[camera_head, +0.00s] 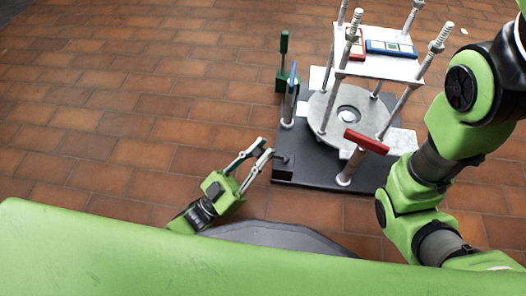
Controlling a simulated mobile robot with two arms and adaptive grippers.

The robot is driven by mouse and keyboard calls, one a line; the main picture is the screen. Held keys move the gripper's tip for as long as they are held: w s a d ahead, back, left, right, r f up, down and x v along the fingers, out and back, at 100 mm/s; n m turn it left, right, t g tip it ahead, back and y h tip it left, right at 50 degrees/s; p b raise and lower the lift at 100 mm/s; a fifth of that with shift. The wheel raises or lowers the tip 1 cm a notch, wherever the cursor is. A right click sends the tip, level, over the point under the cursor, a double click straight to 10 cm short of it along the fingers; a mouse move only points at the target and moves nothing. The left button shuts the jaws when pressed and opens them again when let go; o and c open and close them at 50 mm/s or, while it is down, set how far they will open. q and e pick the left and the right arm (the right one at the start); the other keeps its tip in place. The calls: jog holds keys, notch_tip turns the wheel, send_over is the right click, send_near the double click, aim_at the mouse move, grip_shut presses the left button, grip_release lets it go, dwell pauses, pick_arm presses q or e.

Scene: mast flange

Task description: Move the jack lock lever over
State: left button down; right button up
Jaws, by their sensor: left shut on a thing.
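My left gripper (266,147) is at the front left corner of the dark base plate (318,178). Its two pale fingers point up and to the right, and it is shut on a small dark lever (283,159) at that corner. The grip itself is too small to see clearly. A green-handled lever (284,44) stands upright at the plate's back left. A blue-tipped post (293,76) stands in front of it. My right arm shows at the right, but its gripper is out of view.
A round grey flange (321,112) lies on the plate beneath a raised white platform (376,64) on threaded rods. The brown tiled floor (130,120) is clear to the left.

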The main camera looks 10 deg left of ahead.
dwell(0.3)
pick_arm(q)
jog(key=c, duration=1.9)
grip_release()
jog(key=shift+f, duration=0.1)
jog(key=s+a+f, duration=0.1)
jog(key=s+a, duration=0.2)
jog(key=s+a+f, duration=0.1)
jog(key=s+a, duration=0.7)
jog(key=shift+s+a+f, duration=0.2)
jog(key=shift+f, duration=0.2)
